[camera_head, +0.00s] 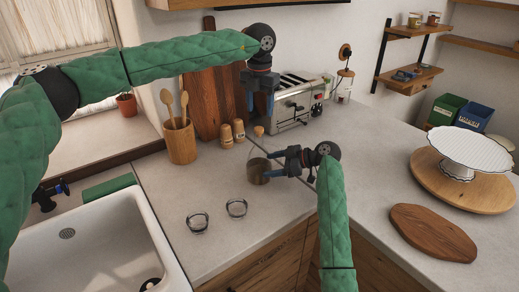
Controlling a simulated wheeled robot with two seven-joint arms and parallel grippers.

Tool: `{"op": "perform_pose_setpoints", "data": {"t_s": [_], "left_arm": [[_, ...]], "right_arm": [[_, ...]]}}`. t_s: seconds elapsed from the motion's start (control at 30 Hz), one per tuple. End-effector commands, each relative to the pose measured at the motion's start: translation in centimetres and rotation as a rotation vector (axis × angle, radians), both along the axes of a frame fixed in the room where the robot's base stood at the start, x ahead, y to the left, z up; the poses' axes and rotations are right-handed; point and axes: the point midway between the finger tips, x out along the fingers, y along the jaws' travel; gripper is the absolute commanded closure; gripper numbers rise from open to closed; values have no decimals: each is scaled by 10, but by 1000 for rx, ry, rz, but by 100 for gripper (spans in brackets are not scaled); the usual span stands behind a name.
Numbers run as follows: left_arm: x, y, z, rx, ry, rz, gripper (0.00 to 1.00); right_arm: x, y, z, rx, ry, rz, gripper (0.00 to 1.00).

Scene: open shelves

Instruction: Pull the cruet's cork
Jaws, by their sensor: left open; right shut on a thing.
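The glass cruet (257,172) stands on the counter, with dark contents in its lower part. Its light cork (259,131) shows at the top of the neck. My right gripper (270,163) comes in from the right and is shut on the cruet's body, hiding part of its right side. My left gripper (260,109) points down above the cork, open and empty, with a small gap between its fingertips and the cork.
A toaster (293,104) stands just behind the grippers. Two shakers (226,134) and a utensil crock (180,142) are to the left. Two small glass bowls (197,222) sit in front. A cake stand (470,151) and a wooden board (433,232) are on the right.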

Motion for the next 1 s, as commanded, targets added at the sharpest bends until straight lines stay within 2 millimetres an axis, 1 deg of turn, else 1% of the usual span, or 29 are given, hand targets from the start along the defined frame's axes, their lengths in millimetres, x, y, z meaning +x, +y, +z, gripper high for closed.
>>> {"op": "perform_pose_setpoints", "data": {"t_s": [0.13,0.27,0.4,0.6,0.7,0.87,1.0], "left_arm": [[2,-6,26,-27,-17,-24,47],[2,-5,35,-23,-16,-148,47],[2,-2,41,-15,-11,-308,47],[1,1,41,0,0,-499,47],[0,2,41,2,2,-552,47],[0,2,35,3,3,-583,47],[0,2,20,4,4,-583,47]], "right_arm": [[0,0,-1,-1,1,0,68],[0,0,-1,-1,1,0,68],[0,1,-1,-1,1,0,69],[0,1,-1,-1,1,0,69],[0,1,-2,-1,2,1,69],[0,1,-2,-1,2,1,69],[0,1,-2,-1,2,1,69]]}}
